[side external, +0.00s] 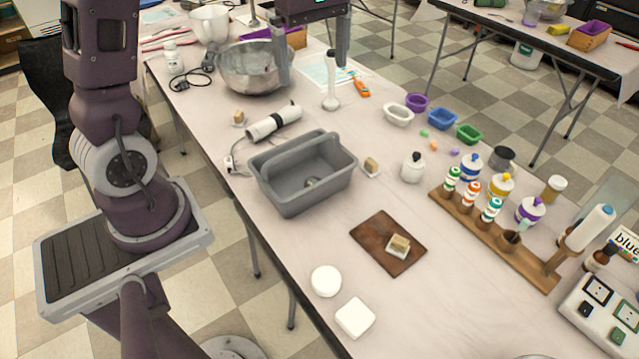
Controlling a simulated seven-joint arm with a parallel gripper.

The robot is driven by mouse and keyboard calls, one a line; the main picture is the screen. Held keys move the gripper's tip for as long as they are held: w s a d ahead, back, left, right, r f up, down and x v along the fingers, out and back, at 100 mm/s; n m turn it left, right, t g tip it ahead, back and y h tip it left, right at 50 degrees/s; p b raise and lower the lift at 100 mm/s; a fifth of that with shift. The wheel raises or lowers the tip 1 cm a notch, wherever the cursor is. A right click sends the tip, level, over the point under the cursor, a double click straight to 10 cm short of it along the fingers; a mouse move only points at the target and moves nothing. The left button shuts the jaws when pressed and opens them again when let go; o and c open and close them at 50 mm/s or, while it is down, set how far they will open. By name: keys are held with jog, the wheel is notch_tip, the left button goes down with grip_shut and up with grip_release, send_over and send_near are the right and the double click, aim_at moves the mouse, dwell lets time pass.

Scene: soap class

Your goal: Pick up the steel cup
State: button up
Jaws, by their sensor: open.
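A small dark grey metal cup (502,157) stands upright on the right part of the table, behind the paint bottles; it looks like the steel cup. My gripper (312,72) is at the top middle, pointing down, with its two fingers wide apart and nothing held between them. It is well to the left of the cup and apart from it. The left finger overlaps the large steel bowl (250,72) in the picture; I cannot tell whether they touch.
A grey caddy (290,190) sits mid-table. A wooden rack (470,225) with bottles stands in front of the cup. A white jar (412,167) and coloured small bowls (443,117) are to its left. A brown board (372,243) with soap lies nearer.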

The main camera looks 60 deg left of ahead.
jog(key=s+d+r+m+t, duration=0.1)
jog(key=s+d+r+m, duration=0.2)
jog(key=s+d+m, duration=0.1)
jog(key=s+d+r+m+t, duration=0.2)
jog(key=s+d+r+m, duration=0.1)
jog(key=s, duration=0.5)
jog(key=d+m, duration=0.1)
jog(key=m, duration=0.1)
jog(key=shift+r+m, duration=0.15)
jog(key=shift+m, duration=0.25)
jog(key=s+d+m, duration=0.1)
jog(key=s+m, duration=0.1)
jog(key=s+d+f+m+t, duration=0.1)
jog(key=s+m, duration=0.1)
jog(key=s, duration=0.1)
jog(key=s+m+t, duration=0.1)
jog(key=s+m, duration=0.1)
jog(key=s, duration=0.1)
jog(key=shift+d+f+m, duration=0.3)
jog(key=shift+d+m, duration=0.1)
jog(key=shift+c, duration=0.2)
jog(key=shift+s+d+f+m, duration=0.1)
jog(key=shift+s+f+m, duration=0.1)
jog(key=shift+s+m, duration=0.2)
jog(key=c, duration=0.6)
jog(key=shift+o, duration=0.2)
